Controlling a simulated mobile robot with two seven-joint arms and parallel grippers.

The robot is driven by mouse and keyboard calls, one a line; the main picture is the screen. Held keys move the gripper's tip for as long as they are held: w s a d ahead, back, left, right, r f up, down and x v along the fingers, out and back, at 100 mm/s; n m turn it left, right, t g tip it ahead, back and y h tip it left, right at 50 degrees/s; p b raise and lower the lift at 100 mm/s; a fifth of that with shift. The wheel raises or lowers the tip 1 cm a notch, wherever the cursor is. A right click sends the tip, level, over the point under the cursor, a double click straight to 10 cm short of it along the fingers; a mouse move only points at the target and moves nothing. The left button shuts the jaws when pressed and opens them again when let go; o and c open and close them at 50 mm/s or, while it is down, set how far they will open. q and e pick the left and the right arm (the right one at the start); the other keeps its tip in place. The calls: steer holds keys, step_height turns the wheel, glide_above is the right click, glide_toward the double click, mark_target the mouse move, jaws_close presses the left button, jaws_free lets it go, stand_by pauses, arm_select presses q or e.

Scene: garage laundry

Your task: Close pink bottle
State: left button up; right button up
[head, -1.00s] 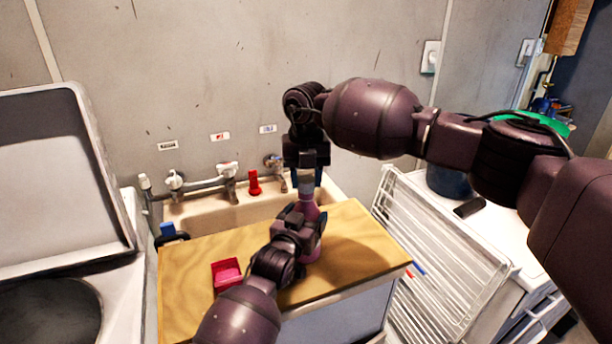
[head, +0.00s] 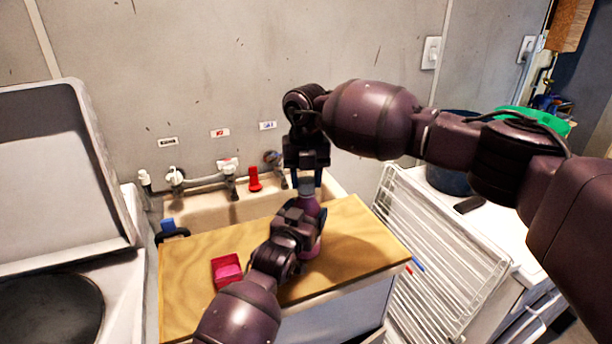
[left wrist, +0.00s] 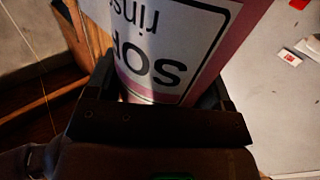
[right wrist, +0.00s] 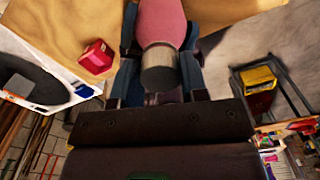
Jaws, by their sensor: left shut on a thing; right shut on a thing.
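The pink bottle (head: 310,206) stands upright on the wooden counter. My left gripper (head: 308,226) is shut around its body from the front and hides much of it. In the left wrist view the bottle's white label with dark lettering (left wrist: 165,50) fills the space between the fingers. My right gripper (head: 307,178) points down from above and is shut on the grey cap (head: 306,186) at the bottle's top. In the right wrist view the grey cap (right wrist: 160,72) sits between the fingers, in line with the pink body (right wrist: 162,20). Whether the cap is fully seated I cannot tell.
A small red box (head: 227,268) with something pink in it lies on the wooden counter (head: 200,300), left of the bottle. A sink (head: 215,208) with taps is behind. A white wire rack (head: 425,260) stands at the right. The counter's right part is clear.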

steer(key=m, duration=0.5)
steer(key=shift+m, duration=0.4)
steer(key=m, duration=0.5)
steer(key=shift+s+d+m, duration=0.1)
steer(key=shift+d+m, duration=0.05)
steer(key=shift+m, duration=0.15)
steer(key=m, duration=1.1)
steer(key=shift+s, duration=0.15)
steer(key=o, duration=0.9)
steer(key=shift+r, duration=2.2)
